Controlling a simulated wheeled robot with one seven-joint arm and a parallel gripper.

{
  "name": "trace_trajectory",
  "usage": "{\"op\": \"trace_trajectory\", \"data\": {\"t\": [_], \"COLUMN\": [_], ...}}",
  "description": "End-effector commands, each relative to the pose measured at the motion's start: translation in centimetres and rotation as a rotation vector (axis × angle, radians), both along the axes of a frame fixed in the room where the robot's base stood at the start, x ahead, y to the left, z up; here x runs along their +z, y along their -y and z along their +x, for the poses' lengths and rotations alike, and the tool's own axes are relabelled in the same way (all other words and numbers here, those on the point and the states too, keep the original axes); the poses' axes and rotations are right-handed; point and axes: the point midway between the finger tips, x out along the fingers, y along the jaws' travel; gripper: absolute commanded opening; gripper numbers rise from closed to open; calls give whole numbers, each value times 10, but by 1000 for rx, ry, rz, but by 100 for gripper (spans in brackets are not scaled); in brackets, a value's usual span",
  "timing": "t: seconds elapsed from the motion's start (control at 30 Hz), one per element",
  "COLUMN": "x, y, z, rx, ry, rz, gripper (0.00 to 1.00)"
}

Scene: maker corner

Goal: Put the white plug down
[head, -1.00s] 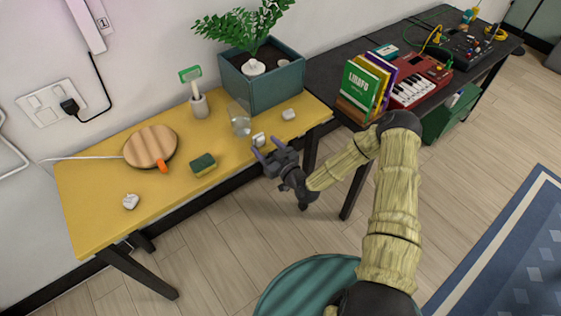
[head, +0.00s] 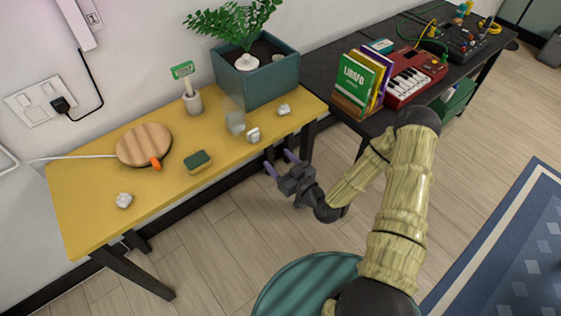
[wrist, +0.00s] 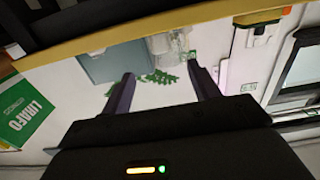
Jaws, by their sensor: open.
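A small white block that looks like the white plug (head: 253,135) sits on the yellow table (head: 85,215) near its front edge, just right of the sponge and in front of the glass. My gripper (head: 280,162) is open and empty, apart from the plug, in front of the table edge and a little to the right. In the wrist view, nothing sits between the two spread purple fingers (wrist: 162,78). Two other small white lumps lie on the table, one at the back right (head: 284,109) and one at the front left (head: 124,200).
A clear glass (head: 235,122), a green-and-yellow sponge (head: 198,162), a wooden disc (head: 144,145) and a teal planter (head: 258,82) stand on the table. A dark table with books (head: 360,82) and a red keyboard (head: 415,80) adjoins at right.

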Motion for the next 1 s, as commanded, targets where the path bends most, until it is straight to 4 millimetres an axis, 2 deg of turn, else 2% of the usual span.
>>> {"op": "trace_trajectory", "data": {"t": [0.27, 0.53, 0.77, 1.0], "x": [0, -6, 2, 36], "y": [-2, 1, 29, 69], "z": [0, -2, -11, -33], "rx": [19, 125, 108, -27], "ry": [-19, -228, -476, -725], "rz": [-25, -258, -472, -606], "gripper": [61, 61, 61, 61]}}
